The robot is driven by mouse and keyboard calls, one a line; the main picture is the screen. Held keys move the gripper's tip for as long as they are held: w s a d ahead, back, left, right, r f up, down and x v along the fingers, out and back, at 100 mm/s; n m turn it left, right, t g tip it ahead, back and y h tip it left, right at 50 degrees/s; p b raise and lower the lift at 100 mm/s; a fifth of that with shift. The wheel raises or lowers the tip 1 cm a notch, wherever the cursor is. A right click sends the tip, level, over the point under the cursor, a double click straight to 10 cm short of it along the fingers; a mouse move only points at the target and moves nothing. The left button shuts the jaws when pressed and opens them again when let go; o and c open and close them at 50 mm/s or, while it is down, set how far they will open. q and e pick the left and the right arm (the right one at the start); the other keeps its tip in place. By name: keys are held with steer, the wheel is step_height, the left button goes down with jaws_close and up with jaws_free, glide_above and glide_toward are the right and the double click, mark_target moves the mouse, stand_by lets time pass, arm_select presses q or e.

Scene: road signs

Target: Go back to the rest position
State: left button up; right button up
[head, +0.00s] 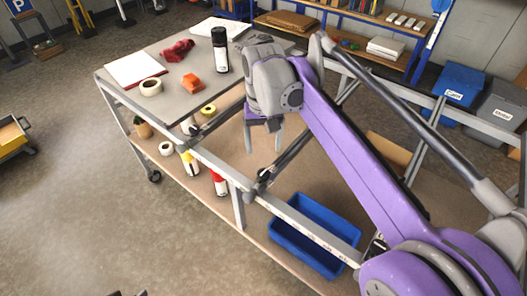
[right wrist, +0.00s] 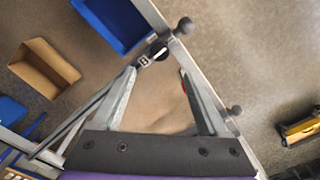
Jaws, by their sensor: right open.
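My right arm reaches in from the right of the head view, with its grey wrist over the right part of the metal-framed cart (head: 128,95). My right gripper (head: 262,148) hangs downward there, partly hidden by the wrist and frame bars. In the right wrist view its two fingers (right wrist: 158,75) are spread apart, with nothing held between them. The cart's frame and brown lower board show beyond the fingertips.
The cart top holds a black spray can (head: 220,50), a tape roll (head: 151,87), an orange object (head: 192,84) and a red cloth (head: 178,50). A blue bin (head: 312,232) sits low beside a frame bar.

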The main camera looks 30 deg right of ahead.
steer(key=shift+r, duration=0.1)
stand_by(0.4)
steer(key=s+a+f+n+t, duration=0.2)
steer(key=s+a+f, duration=0.1)
steer(key=s+f, duration=0.4)
steer(key=s+a+f+n+t, duration=0.2)
steer(key=s+a+f+t, duration=0.1)
steer(key=s+f, duration=0.4)
steer(key=shift+s+a+f+t, duration=0.3)
steer(key=shift+s+a+f, duration=0.1)
steer(key=shift+f, duration=0.55)
